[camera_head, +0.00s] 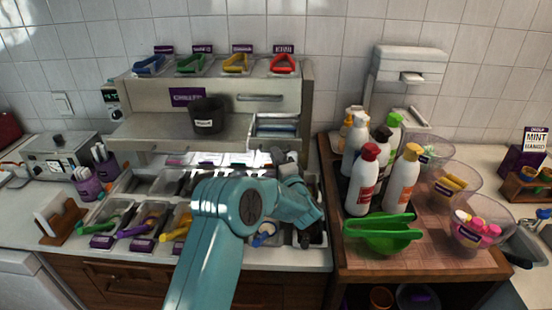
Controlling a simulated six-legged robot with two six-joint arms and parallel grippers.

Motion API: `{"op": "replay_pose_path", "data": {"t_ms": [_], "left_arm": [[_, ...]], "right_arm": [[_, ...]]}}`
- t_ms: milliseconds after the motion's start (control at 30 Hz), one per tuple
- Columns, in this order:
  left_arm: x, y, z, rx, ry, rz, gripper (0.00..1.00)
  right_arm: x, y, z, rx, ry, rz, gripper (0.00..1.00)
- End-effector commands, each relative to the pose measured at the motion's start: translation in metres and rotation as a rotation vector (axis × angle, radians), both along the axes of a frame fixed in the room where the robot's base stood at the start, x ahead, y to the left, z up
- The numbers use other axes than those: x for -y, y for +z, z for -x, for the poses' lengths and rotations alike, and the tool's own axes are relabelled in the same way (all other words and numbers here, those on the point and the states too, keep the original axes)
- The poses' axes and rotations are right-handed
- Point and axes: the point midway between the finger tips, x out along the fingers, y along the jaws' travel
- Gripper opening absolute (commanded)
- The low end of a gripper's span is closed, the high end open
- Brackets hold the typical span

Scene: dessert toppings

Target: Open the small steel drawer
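The steel unit labelled CHILLED (190,97) stands against the wall behind the counter. A bar handle (262,97) shows on the right of its front. Below it, a small compartment or drawer (276,127) with bluish contents shows; I cannot tell which part is the small steel drawer or how far it is out. My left arm comes up from the bottom middle. Its grey gripper (285,160) is in front of and below that compartment, over the topping trays. The fingers are small and partly hidden, so their opening is unclear. My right gripper is not in view.
A black cup (207,115) stands on the unit's projecting shelf (150,131). Scoops with coloured handles lie in trays on top and in front.

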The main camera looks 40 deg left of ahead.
Motion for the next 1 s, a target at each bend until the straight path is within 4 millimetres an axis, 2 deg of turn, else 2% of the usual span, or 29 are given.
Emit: {"op": "replay_pose_path", "data": {"t_ms": [33,100,367,500,633,1000], "left_arm": [[0.003,0.001,-0.003,0.001,-0.011,-0.002,0.18],[0.003,0.001,-0.002,0.001,-0.010,-0.003,0.37],[0.002,0.000,0.000,0.001,-0.004,-0.001,0.37],[0.010,-0.003,0.004,0.000,-0.004,0.000,0.37],[0.033,-0.008,0.015,-0.001,-0.007,-0.001,0.37],[0.117,-0.023,0.056,-0.001,-0.010,-0.001,0.37]], "right_arm": [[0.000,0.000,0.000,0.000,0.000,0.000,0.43],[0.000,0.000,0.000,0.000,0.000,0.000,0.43],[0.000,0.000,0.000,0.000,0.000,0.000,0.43],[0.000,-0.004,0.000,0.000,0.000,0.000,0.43],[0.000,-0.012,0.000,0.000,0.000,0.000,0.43],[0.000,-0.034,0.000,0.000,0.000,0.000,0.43]]}}
